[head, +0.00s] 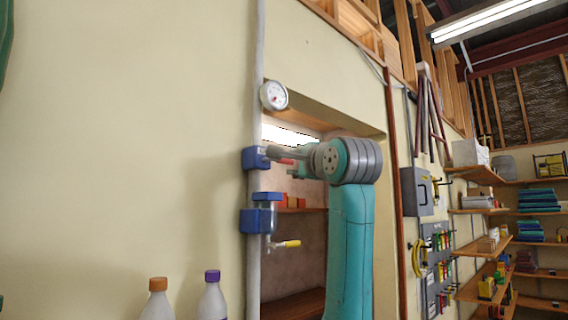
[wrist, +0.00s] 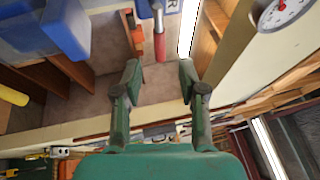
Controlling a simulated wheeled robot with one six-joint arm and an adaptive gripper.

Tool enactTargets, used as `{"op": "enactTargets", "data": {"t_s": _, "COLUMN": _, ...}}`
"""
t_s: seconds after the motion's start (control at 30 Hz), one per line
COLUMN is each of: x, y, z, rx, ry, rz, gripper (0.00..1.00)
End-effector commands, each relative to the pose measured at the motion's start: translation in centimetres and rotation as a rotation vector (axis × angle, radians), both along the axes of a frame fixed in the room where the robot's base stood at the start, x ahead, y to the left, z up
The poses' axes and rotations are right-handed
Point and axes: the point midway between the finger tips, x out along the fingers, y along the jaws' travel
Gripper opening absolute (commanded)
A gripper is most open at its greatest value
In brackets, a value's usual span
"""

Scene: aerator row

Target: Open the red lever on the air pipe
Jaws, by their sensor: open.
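The red lever (head: 286,161) sits on the upper blue valve (head: 251,158) of the vertical pipe (head: 254,277) and points right, across the pipe. My gripper (wrist: 159,72) is open and empty. In the wrist view the red lever (wrist: 159,42) comes down from the top, with its free end between the two fingertips and clear space on both sides. I cannot tell how deep it sits between the fingers. In the head view my gripper (head: 297,171) is beside the lever and partly hidden by my wrist.
A lower blue valve (head: 258,219) has a yellow lever (head: 287,244) pointing right. A round gauge (head: 273,95) is above. Orange blocks (head: 291,202) stand on a shelf in the wall recess behind. Two bottles (head: 212,297) are at the bottom. The wall left of the pipe is clear.

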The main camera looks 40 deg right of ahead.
Motion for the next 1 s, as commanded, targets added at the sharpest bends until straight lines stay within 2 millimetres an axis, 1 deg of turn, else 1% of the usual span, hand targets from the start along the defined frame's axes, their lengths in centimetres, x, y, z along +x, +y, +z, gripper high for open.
{"op": "enactTargets", "data": {"t_s": 0.03, "x": 0.9, "y": -0.3, "z": 0.1, "rx": 0.001, "ry": 0.003, "rz": 0.0, "gripper": 0.41}}
{"op": "enactTargets", "data": {"t_s": 0.2, "x": 3.7, "y": -1.4, "z": 0.7, "rx": 0.0, "ry": 0.003, "rz": 0.0, "gripper": 0.41}}
{"op": "enactTargets", "data": {"t_s": 0.4, "x": 6.0, "y": -2.3, "z": 1.2, "rx": 0.0, "ry": 0.001, "rz": 0.0, "gripper": 0.41}}
{"op": "enactTargets", "data": {"t_s": 0.6, "x": 7.0, "y": -2.6, "z": 1.3, "rx": -0.001, "ry": 0.0, "rz": 0.0, "gripper": 0.41}}
{"op": "enactTargets", "data": {"t_s": 0.87, "x": 7.0, "y": -2.7, "z": 1.3, "rx": -0.001, "ry": 0.0, "rz": 0.0, "gripper": 0.41}}
{"op": "enactTargets", "data": {"t_s": 0.9, "x": 7.0, "y": -2.7, "z": 1.3, "rx": -0.001, "ry": 0.0, "rz": 0.0, "gripper": 0.31}}
{"op": "enactTargets", "data": {"t_s": 0.97, "x": 7.0, "y": -2.7, "z": 1.3, "rx": -0.001, "ry": 0.0, "rz": 0.0, "gripper": 0.16}}
{"op": "enactTargets", "data": {"t_s": 1.0, "x": 7.0, "y": -2.7, "z": 1.3, "rx": -0.001, "ry": 0.0, "rz": 0.0, "gripper": 0.06}}
